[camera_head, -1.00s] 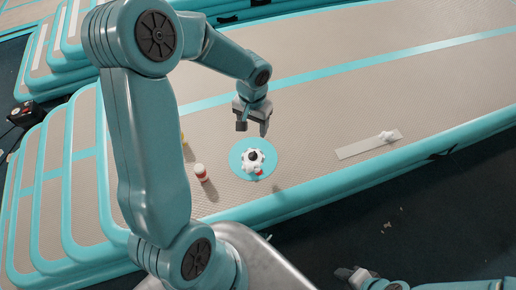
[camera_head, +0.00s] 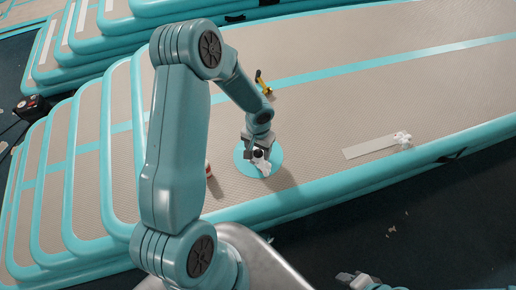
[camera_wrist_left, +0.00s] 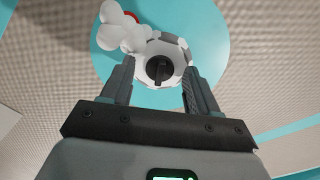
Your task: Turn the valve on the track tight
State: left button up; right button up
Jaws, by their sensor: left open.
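The valve (camera_head: 259,154) sits on a round teal patch (camera_head: 272,170) on the beige track. In the left wrist view the valve (camera_wrist_left: 160,68) is a white notched ring with a black bar-shaped knob in its middle. My left gripper (camera_head: 256,146) is low over it, pointing down. In the left wrist view the open fingers (camera_wrist_left: 157,88) stand on either side of the valve's near part; whether they touch it I cannot tell. My right gripper (camera_head: 357,278) is at the bottom edge, off the track, its jaws unclear.
A white lobed piece (camera_wrist_left: 122,32) with some red lies against the valve. A bottle (camera_head: 208,169) is mostly hidden behind my left arm. A yellow-and-black tool (camera_head: 263,82) lies farther back. A pale strip (camera_head: 370,148) with a white fitting (camera_head: 402,138) is at right.

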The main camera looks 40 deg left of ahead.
pick_arm(q)
jog(key=c, duration=1)
jog(key=shift+c, duration=0.2)
jog(key=shift+m, duration=0.4)
jog(key=shift+w+m+b, duration=0.1)
jog(key=shift+m+b, duration=0.35)
jog(key=shift+m, duration=0.55)
jog(key=m, duration=0.2)
jog(key=shift+m, duration=0.4)
jog(key=m, duration=0.5)
jog(key=shift+m, duration=0.3)
